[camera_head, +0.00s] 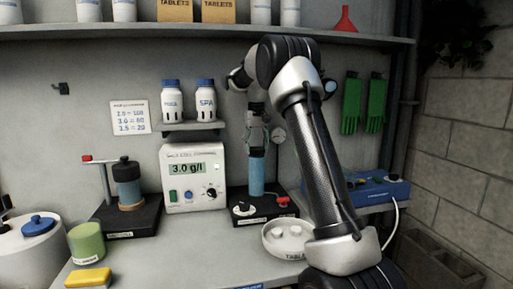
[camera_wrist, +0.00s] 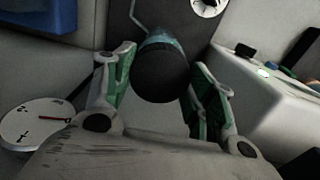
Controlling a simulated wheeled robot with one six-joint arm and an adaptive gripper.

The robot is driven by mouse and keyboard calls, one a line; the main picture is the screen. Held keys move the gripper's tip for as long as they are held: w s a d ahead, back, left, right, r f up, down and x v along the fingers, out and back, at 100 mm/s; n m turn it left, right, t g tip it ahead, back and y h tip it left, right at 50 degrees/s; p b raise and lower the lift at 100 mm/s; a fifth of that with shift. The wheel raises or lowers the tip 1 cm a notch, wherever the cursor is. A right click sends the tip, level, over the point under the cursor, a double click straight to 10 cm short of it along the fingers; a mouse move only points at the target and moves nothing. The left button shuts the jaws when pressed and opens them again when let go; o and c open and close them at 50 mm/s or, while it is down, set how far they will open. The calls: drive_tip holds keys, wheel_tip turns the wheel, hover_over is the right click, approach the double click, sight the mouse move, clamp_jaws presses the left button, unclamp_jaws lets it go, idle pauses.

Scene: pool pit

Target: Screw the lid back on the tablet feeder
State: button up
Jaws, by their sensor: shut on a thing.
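The tablet feeder (camera_head: 257,178) is a clear blue upright cylinder on a black base. In the wrist view its blue tube (camera_wrist: 160,42) shows just beyond a dark round lid (camera_wrist: 163,78). My gripper (camera_head: 257,132) is directly above the feeder, pointing down. In the wrist view my gripper (camera_wrist: 160,92) has its green-padded fingers on either side of the lid, shut on it. The lid is lined up with the tube's top. I cannot tell whether it touches the rim or is threaded. In the head view the fingers hide the lid.
A white meter reading 3.0 g/l (camera_head: 193,178) stands left of the feeder. A tablet bowl (camera_head: 285,240) sits in front of it. A pressure gauge (camera_head: 278,136) is close beside my gripper. A shelf with two bottles (camera_head: 205,102) and a blue box (camera_head: 378,190) flank it.

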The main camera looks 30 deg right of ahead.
drive_tip(key=m, duration=0.3)
drive_tip(key=o, duration=1.1)
drive_tip(key=shift+o, duration=0.3)
drive_tip(key=o, duration=0.3)
drive_tip(key=shift+r, duration=0.1)
drive_tip(key=shift+r, duration=2.95)
